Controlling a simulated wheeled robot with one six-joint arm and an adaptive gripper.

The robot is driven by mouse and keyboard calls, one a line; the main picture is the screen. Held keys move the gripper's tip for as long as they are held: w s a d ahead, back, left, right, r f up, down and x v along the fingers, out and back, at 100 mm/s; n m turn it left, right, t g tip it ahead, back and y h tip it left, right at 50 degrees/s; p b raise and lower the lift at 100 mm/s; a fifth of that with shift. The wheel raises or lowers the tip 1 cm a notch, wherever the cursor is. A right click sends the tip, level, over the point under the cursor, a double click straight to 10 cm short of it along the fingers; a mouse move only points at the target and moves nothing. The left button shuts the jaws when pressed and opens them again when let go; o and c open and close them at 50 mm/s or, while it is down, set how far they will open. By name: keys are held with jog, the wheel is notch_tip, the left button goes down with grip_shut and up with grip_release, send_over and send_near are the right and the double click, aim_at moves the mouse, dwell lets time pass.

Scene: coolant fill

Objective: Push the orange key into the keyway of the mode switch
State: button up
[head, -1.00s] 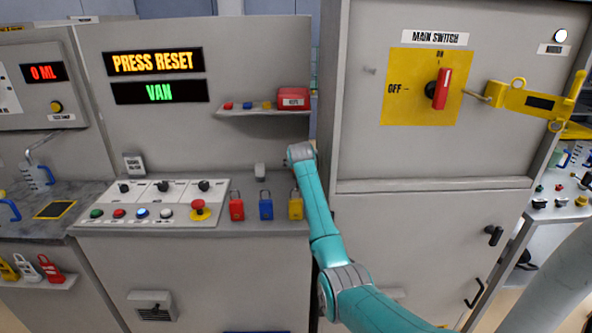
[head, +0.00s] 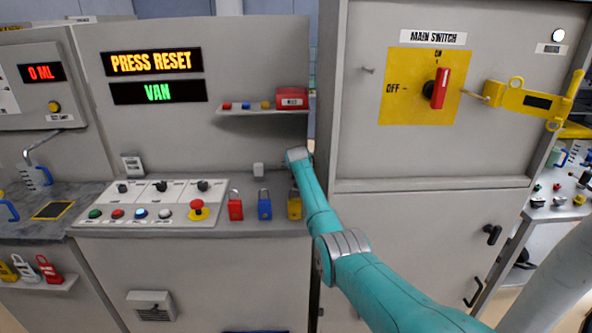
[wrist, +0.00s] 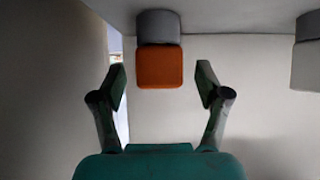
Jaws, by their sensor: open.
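In the wrist view an orange block (wrist: 159,68), which looks like the head of the orange key, sits against a grey rounded piece (wrist: 158,27). My gripper (wrist: 160,80) is open, with one finger on each side of the orange block and visible gaps to both. I cannot tell how deep the key sits in the grey piece. In the head view the gripper is hidden beyond the end of my teal arm. The mode switch cannot be picked out with certainty there.
Another pale block (wrist: 307,52) is at the wrist view's right edge. In the head view, red (head: 235,208), blue (head: 265,208) and yellow (head: 294,207) padlocks stand near my arm. A shelf (head: 262,113) holds small coloured items and a red box (head: 292,99). A tall cabinet (head: 430,155) rises at right.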

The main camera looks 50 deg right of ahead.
jog(key=shift+w+d+f, duration=0.1)
jog(key=shift+c, duration=0.2)
jog(key=c, duration=1.1)
jog(key=shift+o, duration=0.2)
